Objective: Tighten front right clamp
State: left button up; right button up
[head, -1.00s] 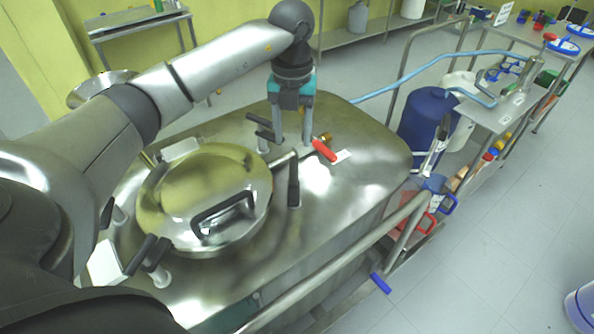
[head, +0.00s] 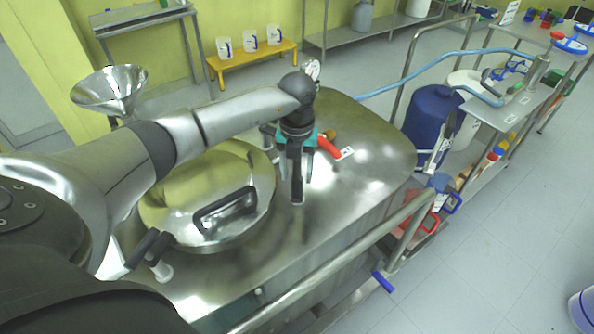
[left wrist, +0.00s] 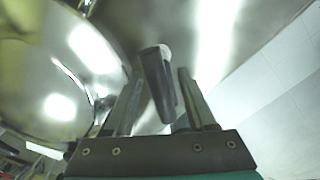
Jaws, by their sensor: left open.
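The round steel lid (head: 222,180) with its black handle lies on top of the reactor vessel (head: 345,215). My left gripper (head: 297,185) points down at the lid's right side, over the front right clamp, and largely hides it in the head view. In the left wrist view the clamp's black handle (left wrist: 160,84) stands between the two fingers of my left gripper (left wrist: 158,92). The fingers are open, with a visible gap on the right side of the handle. Another black-handled clamp (head: 150,250) stands at the lid's front left. My right gripper is not in view.
A red valve handle (head: 328,146) is just behind my gripper on the vessel top. A steel rail (head: 340,258) runs along the vessel's front. A steel funnel (head: 110,90) is at the left. The vessel top to the right is clear.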

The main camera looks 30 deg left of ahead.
pick_arm(q)
grip_shut()
jog(key=shift+m, duration=0.3)
dwell(0.3)
jog(key=m+b, duration=0.1)
jog(key=m, duration=0.3)
jog(key=m+b, duration=0.1)
jog(key=m, duration=0.4)
jog(key=m+b, duration=0.1)
jog(key=m, duration=0.3)
jog(key=shift+w+b, duration=0.1)
jog(key=shift+b, duration=0.25)
jog(key=shift+r+m+b, duration=0.1)
jog(key=shift+m+b, duration=0.35)
jog(key=shift+m, duration=1.65)
grip_release()
